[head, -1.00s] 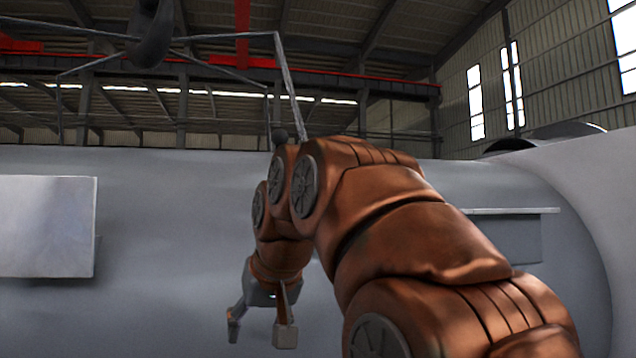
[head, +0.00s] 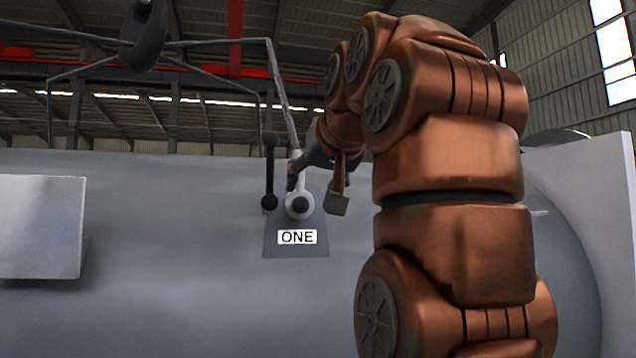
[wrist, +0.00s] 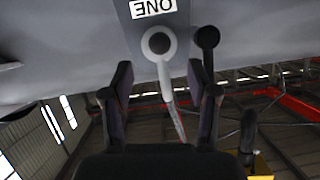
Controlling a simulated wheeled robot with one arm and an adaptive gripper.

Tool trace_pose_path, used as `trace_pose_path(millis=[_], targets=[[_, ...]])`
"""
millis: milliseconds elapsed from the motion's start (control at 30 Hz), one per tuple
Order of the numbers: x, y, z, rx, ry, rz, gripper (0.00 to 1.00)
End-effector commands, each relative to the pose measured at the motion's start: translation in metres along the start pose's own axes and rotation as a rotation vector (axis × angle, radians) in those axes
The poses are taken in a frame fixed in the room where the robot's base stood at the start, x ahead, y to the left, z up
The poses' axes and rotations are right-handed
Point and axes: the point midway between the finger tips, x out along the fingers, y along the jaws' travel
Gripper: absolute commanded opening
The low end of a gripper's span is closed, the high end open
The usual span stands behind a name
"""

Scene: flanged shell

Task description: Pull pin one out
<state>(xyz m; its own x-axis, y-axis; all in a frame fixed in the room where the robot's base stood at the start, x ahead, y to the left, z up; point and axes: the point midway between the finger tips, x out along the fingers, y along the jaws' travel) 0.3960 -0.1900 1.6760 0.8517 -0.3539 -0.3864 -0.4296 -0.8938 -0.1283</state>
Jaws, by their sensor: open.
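Pin one appears as a round light-grey piece with a dark centre (head: 299,204), above the white label "ONE" (head: 297,237) on a grey plate on the shell. In the wrist view the pin (wrist: 159,43) is beyond the fingertips, near the middle of the gap, with the upside-down label (wrist: 153,8) above it. My gripper (head: 316,192) is open and empty beside and in front of the pin in the head view. In the wrist view my gripper's fingers (wrist: 160,80) are spread apart, and the pin's light arm runs down between them. I cannot tell the exact distance to the pin.
A light flat panel (head: 40,227) juts from the shell (head: 170,290) at left. Grey bars (head: 285,95) cross above.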

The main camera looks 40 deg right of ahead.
Motion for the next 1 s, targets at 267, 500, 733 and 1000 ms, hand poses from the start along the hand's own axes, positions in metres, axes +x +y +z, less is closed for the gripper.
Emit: trace_pose_path(millis=[267, 500, 733, 1000], targets=[[0.010, 0.002, -0.001, 0.002, 0.004, 0.003, 0.59], [0.033, 0.001, -0.001, 0.002, 0.003, 0.002, 0.59], [0.054, 0.001, -0.001, 0.002, 0.002, 0.002, 0.59], [0.072, 0.001, -0.002, 0.002, 0.005, 0.002, 0.59]])
